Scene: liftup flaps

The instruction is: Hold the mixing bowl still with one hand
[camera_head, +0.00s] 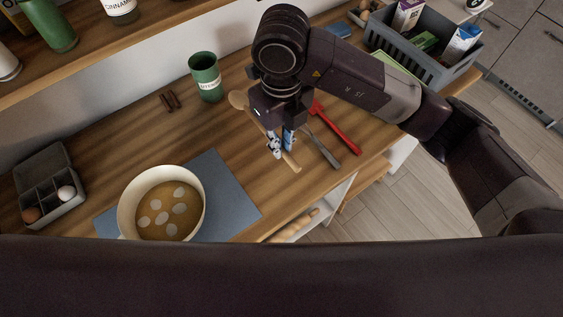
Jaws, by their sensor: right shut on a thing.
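The mixing bowl (124,212) is cream-coloured and stands upright on a blue-grey mat (232,205) at the lower left of the counter. It holds a brown mixture (163,222) with several pale round spots. Its near edge is partly hidden by my dark body at the bottom. My right gripper (281,145) points down over the counter, right of the bowl and apart from it. It is shut on a wooden spoon (292,163), whose rounded end is at the upper left. My left gripper is not in view.
A red utensil (336,128) and a grey one (322,147) lie right of the spoon. A green canister (206,77) stands behind. An egg box (48,190) is at the left. A grey crate (428,66) with packages stands at the far right. A shelf overhangs the upper left.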

